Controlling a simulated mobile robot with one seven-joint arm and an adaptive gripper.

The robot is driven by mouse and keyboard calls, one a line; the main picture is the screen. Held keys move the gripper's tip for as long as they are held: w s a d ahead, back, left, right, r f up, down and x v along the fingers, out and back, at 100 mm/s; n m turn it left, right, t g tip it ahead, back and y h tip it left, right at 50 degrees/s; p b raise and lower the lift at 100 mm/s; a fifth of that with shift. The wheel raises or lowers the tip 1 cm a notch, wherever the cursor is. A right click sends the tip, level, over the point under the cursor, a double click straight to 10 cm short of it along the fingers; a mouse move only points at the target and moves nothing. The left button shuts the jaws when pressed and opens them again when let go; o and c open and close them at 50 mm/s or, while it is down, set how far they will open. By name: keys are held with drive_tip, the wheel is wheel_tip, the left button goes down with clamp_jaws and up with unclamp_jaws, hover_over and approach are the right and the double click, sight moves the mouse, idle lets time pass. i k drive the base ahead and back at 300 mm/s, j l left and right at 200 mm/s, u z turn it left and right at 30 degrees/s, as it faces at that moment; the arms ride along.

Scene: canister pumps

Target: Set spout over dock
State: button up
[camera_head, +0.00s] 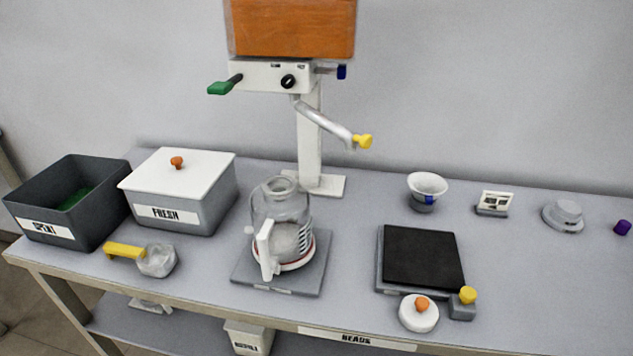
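The dispenser's silvery spout (323,122) slants down to the right from the white pump head (268,76) and ends in a yellow knob (363,141). Its lower end hangs over the area right of the glass jar, not directly above it. The jar (285,205) has a white handle and stands on a flat grey plate (313,272), in front of the pump's post. To the right is a grey base with a black top (423,258), bare. The frame does not show which of these two is the dock. My gripper is not in view.
On the left are an open SPENT bin (90,222), a lidded FRESH box (200,210) and a yellow-handled scoop (158,260). A white cone (427,185) stands behind the black pad. A white lid (418,314) sits at the front edge. The table's right front is clear.

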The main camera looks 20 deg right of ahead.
sight(350, 140)
drive_tip(key=k+l+u, duration=0.25)
drive_tip(key=k, duration=0.3)
drive_tip(key=k+l+u, duration=0.25)
drive_tip(key=k, duration=0.3)
drive_tip(key=i+j, duration=0.25)
drive_tip(key=i, duration=0.25)
